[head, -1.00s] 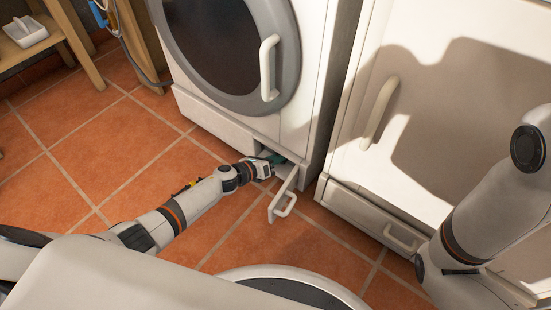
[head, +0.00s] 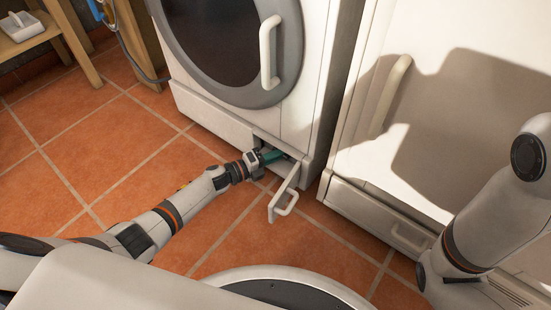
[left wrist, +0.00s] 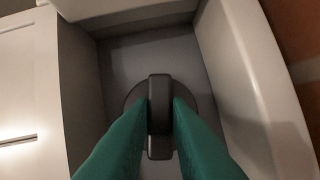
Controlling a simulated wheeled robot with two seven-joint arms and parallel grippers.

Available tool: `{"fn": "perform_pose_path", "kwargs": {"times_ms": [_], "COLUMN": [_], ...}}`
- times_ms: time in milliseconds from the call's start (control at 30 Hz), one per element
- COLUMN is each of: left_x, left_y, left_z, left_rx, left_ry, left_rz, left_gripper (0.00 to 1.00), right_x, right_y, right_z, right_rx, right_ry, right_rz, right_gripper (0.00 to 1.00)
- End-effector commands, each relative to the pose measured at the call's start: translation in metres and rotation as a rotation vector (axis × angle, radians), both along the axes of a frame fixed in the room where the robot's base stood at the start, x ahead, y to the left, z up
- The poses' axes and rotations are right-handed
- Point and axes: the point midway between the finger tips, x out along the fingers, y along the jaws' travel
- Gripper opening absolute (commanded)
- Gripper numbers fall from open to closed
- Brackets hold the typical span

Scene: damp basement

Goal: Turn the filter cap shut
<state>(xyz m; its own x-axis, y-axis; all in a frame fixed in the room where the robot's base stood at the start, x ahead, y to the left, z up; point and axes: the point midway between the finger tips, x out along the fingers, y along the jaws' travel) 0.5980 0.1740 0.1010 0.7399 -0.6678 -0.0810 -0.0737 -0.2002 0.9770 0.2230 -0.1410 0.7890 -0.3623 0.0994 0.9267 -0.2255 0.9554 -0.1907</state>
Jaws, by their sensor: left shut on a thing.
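The filter cap (left wrist: 160,82) shows in the left wrist view as a dark grey round disc with a raised bar-shaped grip across it. The grip stands upright in the picture. It sits inside the recess behind the small open flap (head: 283,193) at the bottom of the washing machine (head: 290,125). My left gripper (head: 271,157) reaches into this recess, and its green fingers are shut on the grip of the cap, one on each side. In the head view the cap is hidden. My right gripper is out of the head view; only my right arm shows.
The open flap with its handle stands out beside my left gripper, on the right. A second white appliance (head: 350,175) with a drawer (head: 380,217) stands to the right. A wooden shelf (head: 45,45) is at far left. The tiled floor (head: 105,150) between is clear.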

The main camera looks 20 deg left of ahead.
Motion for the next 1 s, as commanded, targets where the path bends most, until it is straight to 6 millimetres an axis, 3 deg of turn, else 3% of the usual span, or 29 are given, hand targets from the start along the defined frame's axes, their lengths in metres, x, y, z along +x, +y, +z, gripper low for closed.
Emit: {"fn": "perform_pose_path", "kwargs": {"times_ms": [400, 967, 1000], "left_x": [0.001, 0.001, 0.001], "left_y": [0.001, 0.002, 0.002], "left_z": [-0.002, -0.002, -0.002], "left_rx": [-0.188, -0.218, -0.218], "left_ry": [0.070, 0.082, 0.082], "left_rz": [0.004, 0.005, 0.005], "left_gripper": [0.00, 0.00, 0.20], "right_x": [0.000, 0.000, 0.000], "right_y": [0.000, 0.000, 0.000], "right_z": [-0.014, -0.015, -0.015], "right_rx": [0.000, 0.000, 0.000], "right_ry": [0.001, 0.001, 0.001], "right_rz": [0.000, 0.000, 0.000], "right_gripper": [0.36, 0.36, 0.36]}}
